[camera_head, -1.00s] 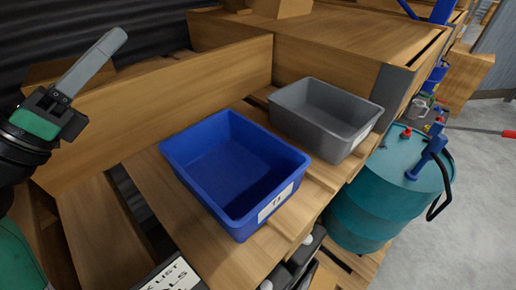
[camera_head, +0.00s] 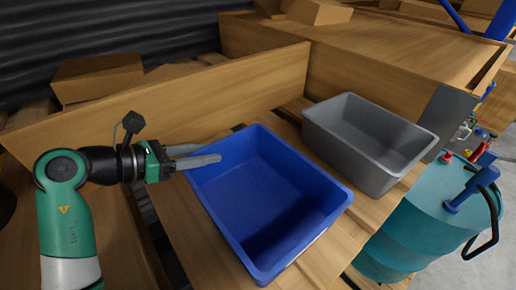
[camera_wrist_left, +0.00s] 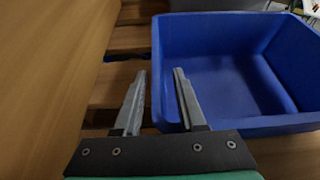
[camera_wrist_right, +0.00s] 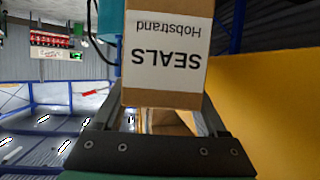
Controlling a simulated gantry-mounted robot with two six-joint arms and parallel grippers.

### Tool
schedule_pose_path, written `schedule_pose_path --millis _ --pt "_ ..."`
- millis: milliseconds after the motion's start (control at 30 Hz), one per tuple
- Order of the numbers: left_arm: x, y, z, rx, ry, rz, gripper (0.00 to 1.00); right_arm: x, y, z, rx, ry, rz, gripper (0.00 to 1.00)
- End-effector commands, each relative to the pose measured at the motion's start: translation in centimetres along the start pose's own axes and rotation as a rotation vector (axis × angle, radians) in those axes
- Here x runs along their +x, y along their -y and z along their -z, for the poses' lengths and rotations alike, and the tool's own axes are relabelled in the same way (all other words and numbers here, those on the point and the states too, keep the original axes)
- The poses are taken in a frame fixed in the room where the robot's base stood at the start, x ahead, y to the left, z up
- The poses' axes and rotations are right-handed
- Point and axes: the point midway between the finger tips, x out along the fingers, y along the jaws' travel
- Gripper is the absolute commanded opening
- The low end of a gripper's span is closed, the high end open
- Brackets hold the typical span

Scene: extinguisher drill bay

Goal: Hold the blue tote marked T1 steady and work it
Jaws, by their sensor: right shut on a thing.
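The blue tote (camera_head: 268,190) stands upright and empty on the wooden pallet boards; its marking is out of sight in the present views. My left gripper (camera_head: 205,155) is open at the tote's far left corner. In the left wrist view the jaws of my left gripper (camera_wrist_left: 160,72) are apart, with the left wall of the tote (camera_wrist_left: 230,85) lined up between them; I cannot tell whether they touch it. In the right wrist view my right gripper (camera_wrist_right: 163,98) is shut on a cardboard box (camera_wrist_right: 166,55) labelled SEALS Hobstrand, its print upside down.
A grey tote (camera_head: 365,140) stands just right of the blue one. A teal drum (camera_head: 425,235) with a blue pump is at the lower right. Wooden boards (camera_head: 180,105) rise behind the left arm. Gaps show between the pallet boards.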

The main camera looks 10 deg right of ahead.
Motion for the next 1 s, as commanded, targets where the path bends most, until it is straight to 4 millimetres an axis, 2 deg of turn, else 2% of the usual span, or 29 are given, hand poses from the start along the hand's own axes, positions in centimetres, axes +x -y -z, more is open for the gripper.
schedule_pose_path --millis 33,200,433,467,667,1000 --pt "0.9 0.1 0.2 -0.001 0.001 0.003 0.40 0.2 0.0 -0.4 0.001 -0.001 0.000 0.05" --pt "2.4 0.1 0.0 0.000 0.001 0.001 0.40 0.3 0.0 -0.7 0.000 -0.001 0.000 0.05" --pt "2.6 0.0 -0.1 0.000 0.002 -0.001 0.40 0.3 0.0 -0.7 0.000 -0.001 0.001 0.05" --pt "2.6 0.0 -0.1 0.000 0.002 -0.001 0.38 0.3 0.0 -0.7 0.000 -0.001 0.001 0.05" --pt "2.5 0.0 -0.1 0.000 0.002 -0.001 0.02 0.3 0.0 -0.7 0.000 -0.001 0.001 0.05" --pt "2.5 0.0 -0.1 0.000 0.002 -0.001 0.00 0.3 0.0 -0.7 0.000 -0.001 0.001 0.05"
